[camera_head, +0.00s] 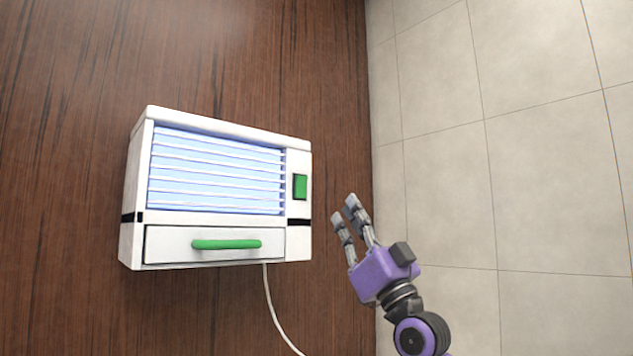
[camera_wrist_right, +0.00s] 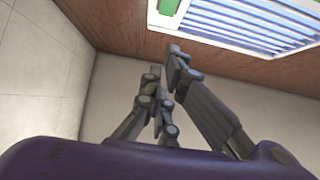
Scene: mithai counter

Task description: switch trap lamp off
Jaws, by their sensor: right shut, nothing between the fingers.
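The trap lamp is a white box (camera_head: 220,222) on the dark wood panel in the head view. Its slatted window (camera_head: 217,172) glows blue-white. A green switch (camera_head: 300,187) sits on its right side and shows at the top of the right wrist view (camera_wrist_right: 168,6). My right gripper (camera_head: 343,208) is shut and empty, to the right of the lamp and a little below the switch, apart from both. Its fingers also show in the right wrist view (camera_wrist_right: 165,65). My left gripper is not in view.
A drawer with a green handle (camera_head: 226,244) is at the bottom of the lamp. A white cord (camera_head: 272,305) hangs below it. Pale tiles (camera_head: 540,190) fill the right of the head view. The space between gripper and switch looks clear.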

